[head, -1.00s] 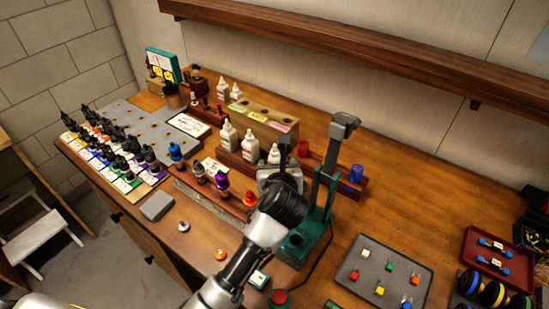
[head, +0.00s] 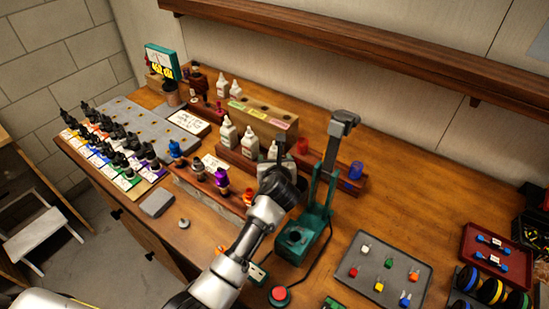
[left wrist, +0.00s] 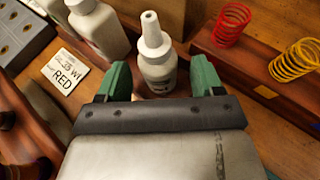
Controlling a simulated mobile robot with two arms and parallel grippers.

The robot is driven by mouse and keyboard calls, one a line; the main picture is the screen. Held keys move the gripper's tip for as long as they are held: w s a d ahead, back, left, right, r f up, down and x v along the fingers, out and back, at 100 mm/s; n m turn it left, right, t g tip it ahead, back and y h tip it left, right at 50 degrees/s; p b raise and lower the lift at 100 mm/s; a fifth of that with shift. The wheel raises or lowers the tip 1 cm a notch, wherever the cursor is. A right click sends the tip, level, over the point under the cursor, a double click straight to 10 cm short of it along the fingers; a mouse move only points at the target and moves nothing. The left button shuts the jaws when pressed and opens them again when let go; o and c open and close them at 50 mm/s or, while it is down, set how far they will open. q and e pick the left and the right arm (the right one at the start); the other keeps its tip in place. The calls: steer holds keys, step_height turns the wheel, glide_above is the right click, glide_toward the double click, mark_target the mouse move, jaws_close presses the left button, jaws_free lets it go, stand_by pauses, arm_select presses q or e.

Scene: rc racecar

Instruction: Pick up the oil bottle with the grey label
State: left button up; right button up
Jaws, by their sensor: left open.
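Three white oil bottles with nozzle tips stand in a wooden rack near the middle of the head view: a left one (head: 228,133), a middle one (head: 249,142) and a right one (head: 272,150). My left gripper (head: 272,167) is just in front of the right one. In the left wrist view, my left gripper (left wrist: 160,68) is open, its green fingers on either side of a white bottle (left wrist: 157,72), with a visible gap. Only a sliver of dark label print shows on this bottle, so its label colour cannot be told. My right gripper is out of view.
Another white bottle (left wrist: 97,28) stands close on the left in the wrist view, near a "35 WT RED" card (left wrist: 66,72). Red (left wrist: 232,24) and yellow (left wrist: 293,62) springs stand on the right. A green stand (head: 318,195) rises right of my gripper.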

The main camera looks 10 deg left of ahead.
arm_select(q)
steer(key=c, duration=1)
steer(key=shift+r, duration=0.15)
